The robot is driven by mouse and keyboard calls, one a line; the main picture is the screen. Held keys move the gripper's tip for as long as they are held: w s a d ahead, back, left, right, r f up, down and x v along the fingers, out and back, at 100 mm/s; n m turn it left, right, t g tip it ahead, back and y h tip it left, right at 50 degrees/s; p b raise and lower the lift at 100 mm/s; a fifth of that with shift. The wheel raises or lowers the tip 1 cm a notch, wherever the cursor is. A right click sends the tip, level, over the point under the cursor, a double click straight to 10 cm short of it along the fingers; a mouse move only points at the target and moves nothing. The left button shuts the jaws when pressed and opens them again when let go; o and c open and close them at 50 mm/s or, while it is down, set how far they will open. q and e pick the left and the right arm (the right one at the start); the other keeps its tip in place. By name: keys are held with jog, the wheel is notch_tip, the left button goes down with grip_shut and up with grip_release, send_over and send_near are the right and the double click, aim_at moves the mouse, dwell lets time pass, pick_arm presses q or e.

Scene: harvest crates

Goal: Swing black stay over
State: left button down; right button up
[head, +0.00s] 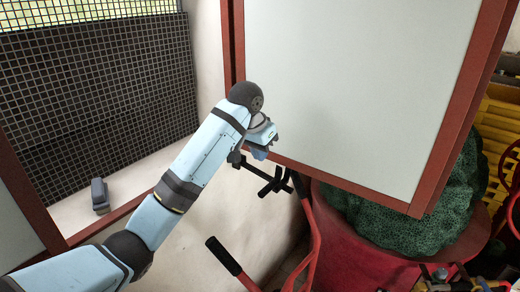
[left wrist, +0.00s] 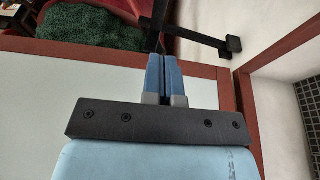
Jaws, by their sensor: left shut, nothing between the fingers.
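The black stay (head: 262,176) is a thin bar with a crosspiece at its lower right end, just below the lower edge of a white panel (head: 350,85) with a red-brown frame. In the left wrist view the stay (left wrist: 200,36) runs past the fingertips towards a black block on the red-brown frame. My left gripper (head: 259,153) is at the panel's lower left corner, close to the stay's upper end. Its blue fingers (left wrist: 163,60) are together with nothing between them. I cannot tell whether they touch the stay. My right gripper is not in view.
Left of the panel is a framed opening with black mesh (head: 100,80) and a small dark grey block (head: 99,195) on its ledge. Below right stand a red tub (head: 365,250) with a green textured heap (head: 430,215) and red bars with black grips (head: 223,256). Yellow crates are at far right.

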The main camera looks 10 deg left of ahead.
pick_arm(q)
jog(key=p, duration=0.2)
send_near(267, 186)
jog(key=x, duration=0.5)
jog(key=shift+w, duration=0.2)
jog(key=shift+d+f, duration=0.1)
jog(key=shift+f, duration=0.25)
jog(key=shift+s+f, duration=0.1)
jog(key=shift+f, duration=0.45)
